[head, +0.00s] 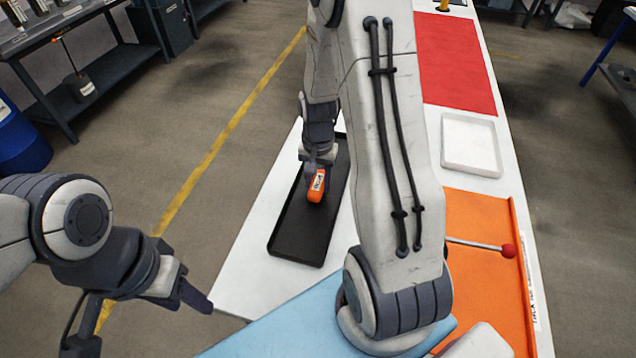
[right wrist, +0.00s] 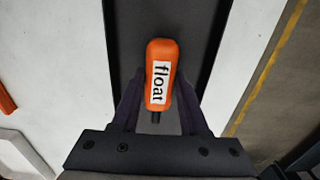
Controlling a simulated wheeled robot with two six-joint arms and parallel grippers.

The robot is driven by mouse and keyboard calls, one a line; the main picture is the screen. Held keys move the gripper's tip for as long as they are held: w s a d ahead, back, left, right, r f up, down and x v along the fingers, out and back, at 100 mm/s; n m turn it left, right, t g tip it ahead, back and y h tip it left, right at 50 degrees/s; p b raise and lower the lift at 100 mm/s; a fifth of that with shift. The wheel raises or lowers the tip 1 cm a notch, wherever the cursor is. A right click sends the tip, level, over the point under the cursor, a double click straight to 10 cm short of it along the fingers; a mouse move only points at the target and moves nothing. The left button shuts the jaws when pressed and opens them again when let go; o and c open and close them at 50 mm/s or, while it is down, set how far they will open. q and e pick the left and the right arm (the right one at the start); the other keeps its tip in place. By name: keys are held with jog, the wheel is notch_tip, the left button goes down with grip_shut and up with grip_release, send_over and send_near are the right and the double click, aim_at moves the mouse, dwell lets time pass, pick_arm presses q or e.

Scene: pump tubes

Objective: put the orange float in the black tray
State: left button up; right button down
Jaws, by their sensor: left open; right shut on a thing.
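The orange float (head: 316,186) has a white label reading "float", which shows clearly in the right wrist view (right wrist: 161,75). My right gripper (head: 318,168) is shut on the float, with one finger on each side of its lower part in the right wrist view (right wrist: 158,108). The float is over the black tray (head: 293,245), inside its outline in both views. I cannot tell whether it touches the tray floor. The tray (right wrist: 212,60) looks otherwise empty. My left gripper (head: 195,295) is open and empty at the lower left, beside the table's corner.
The white table (head: 250,270) carries a light blue mat (head: 290,330), a red mat (head: 455,65), a white tray (head: 470,143) and an orange tray (head: 480,210) with a red-ended rod (head: 507,250). My right arm hides the middle of the table.

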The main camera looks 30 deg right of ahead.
jog(key=shift+f, duration=0.65)
jog(key=shift+c, duration=2.1)
grip_release()
jog(key=shift+f, duration=0.15)
